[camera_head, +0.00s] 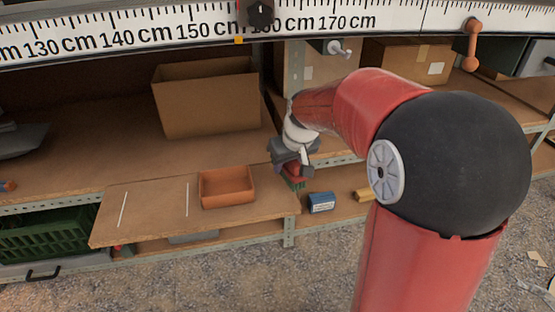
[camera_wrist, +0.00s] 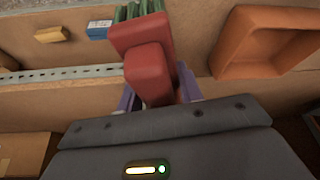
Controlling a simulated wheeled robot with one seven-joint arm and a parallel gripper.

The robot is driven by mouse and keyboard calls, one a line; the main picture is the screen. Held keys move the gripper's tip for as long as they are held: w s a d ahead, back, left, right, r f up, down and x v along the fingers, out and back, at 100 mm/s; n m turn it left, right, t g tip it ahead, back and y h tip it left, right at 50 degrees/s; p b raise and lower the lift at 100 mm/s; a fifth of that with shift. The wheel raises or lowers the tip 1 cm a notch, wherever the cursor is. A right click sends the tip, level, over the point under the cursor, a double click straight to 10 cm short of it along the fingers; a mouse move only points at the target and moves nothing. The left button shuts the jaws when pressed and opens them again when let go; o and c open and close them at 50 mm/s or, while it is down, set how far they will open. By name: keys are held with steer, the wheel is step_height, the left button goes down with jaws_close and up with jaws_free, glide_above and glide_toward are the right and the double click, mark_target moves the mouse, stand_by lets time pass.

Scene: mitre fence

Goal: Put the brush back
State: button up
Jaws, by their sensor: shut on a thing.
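A brush with a red body and green bristles (camera_wrist: 143,60) is held in my gripper (camera_wrist: 160,97), which is shut on it. In the wrist view the bristles point to the top of the picture, away from the gripper. In the head view the brush (camera_head: 294,178) hangs under my gripper (camera_head: 292,161), just right of an orange open tray (camera_head: 227,202). The tray looks empty and stands on a pulled-out wooden board (camera_head: 150,228) with two white lines on it. It also shows at the top right of the wrist view (camera_wrist: 225,60).
A blue box with a white label (camera_head: 321,203) and a yellow block (camera_head: 364,194) lie on the lower shelf, right of the board. A large open cardboard box (camera_head: 208,98) stands behind. A green crate (camera_head: 48,235) is at lower left. The ruled fence (camera_head: 100,35) crosses the top.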

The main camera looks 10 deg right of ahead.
steer(key=shift+w+a, duration=0.15)
steer(key=shift+w, duration=0.45)
steer(key=shift+w+a, duration=0.15)
steer(key=shift+w, duration=0.4)
steer(key=shift+w+a+f, duration=0.1)
steer(key=shift+w+f, duration=0.05)
steer(key=shift+w, duration=0.3)
steer(key=shift+w+a+f, duration=0.1)
steer(key=shift+w, duration=0.35)
steer(key=shift+s+f+b, duration=0.15)
steer(key=shift+f+b, duration=0.15)
steer(key=shift+f, duration=1)
steer(key=shift+f+b, duration=0.3)
steer(key=shift+f, duration=0.1)
steer(key=o, duration=0.9)
